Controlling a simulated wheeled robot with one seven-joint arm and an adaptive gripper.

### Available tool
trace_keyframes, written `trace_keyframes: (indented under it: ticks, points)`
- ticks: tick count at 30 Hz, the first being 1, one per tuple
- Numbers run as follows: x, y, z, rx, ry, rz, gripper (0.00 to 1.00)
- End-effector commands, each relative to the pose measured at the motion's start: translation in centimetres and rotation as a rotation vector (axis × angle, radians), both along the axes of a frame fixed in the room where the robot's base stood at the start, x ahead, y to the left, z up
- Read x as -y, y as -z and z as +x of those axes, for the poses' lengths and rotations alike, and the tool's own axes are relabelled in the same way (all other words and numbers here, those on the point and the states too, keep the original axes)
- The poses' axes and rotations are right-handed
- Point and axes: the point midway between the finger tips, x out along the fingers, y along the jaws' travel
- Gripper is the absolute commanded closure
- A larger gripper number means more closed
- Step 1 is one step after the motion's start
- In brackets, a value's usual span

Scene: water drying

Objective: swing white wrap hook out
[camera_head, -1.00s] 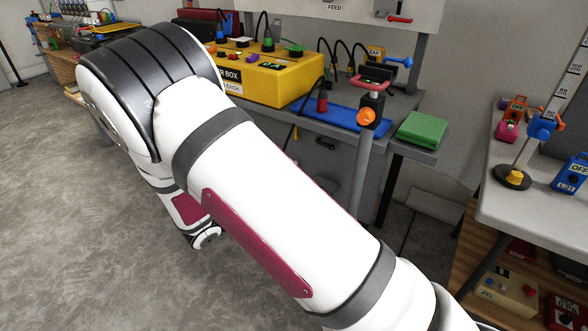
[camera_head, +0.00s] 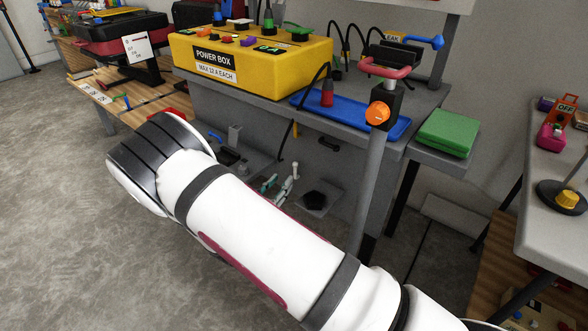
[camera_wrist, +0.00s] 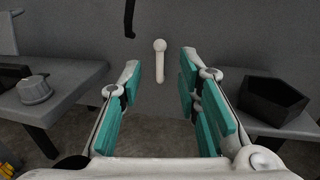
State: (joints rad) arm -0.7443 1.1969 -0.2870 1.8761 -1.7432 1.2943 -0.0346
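The white wrap hook (camera_wrist: 160,62), a short pale bar with a round knob at its top, stands upright against the grey panel (camera_wrist: 225,50) in the wrist view. My gripper (camera_wrist: 159,76) is open, with teal pads on both sides. In the picture the hook lies between the two fingertips, and no pad is seen touching it. Its distance from the fingers cannot be told. In the head view my gripper (camera_head: 280,184) shows small, low under the workbench, beyond my arm.
A black open bin (camera_wrist: 272,100) stands on a grey shelf at right; a grey knob (camera_wrist: 34,89) sits on the left shelf. A dark hook-shaped piece (camera_wrist: 130,17) hangs above. The yellow power box (camera_head: 250,62) and blue tray (camera_head: 352,115) are on the bench.

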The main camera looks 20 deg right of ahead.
Motion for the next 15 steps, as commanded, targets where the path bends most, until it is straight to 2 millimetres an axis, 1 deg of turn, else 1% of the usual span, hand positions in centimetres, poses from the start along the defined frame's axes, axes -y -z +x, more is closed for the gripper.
trace_keyframes:
  ticks: [1, 3, 9, 15]
  points:
    - [0.8, 0.2, 0.8, 0.001, 0.003, 0.001, 0.69]
    - [1.8, 0.2, 1.8, 0.002, 0.004, 0.001, 0.69]
    - [4.2, 0.1, 4.4, 0.003, 0.004, 0.002, 0.69]
    - [5.6, 0.1, 6.0, 0.001, 0.002, 0.001, 0.69]
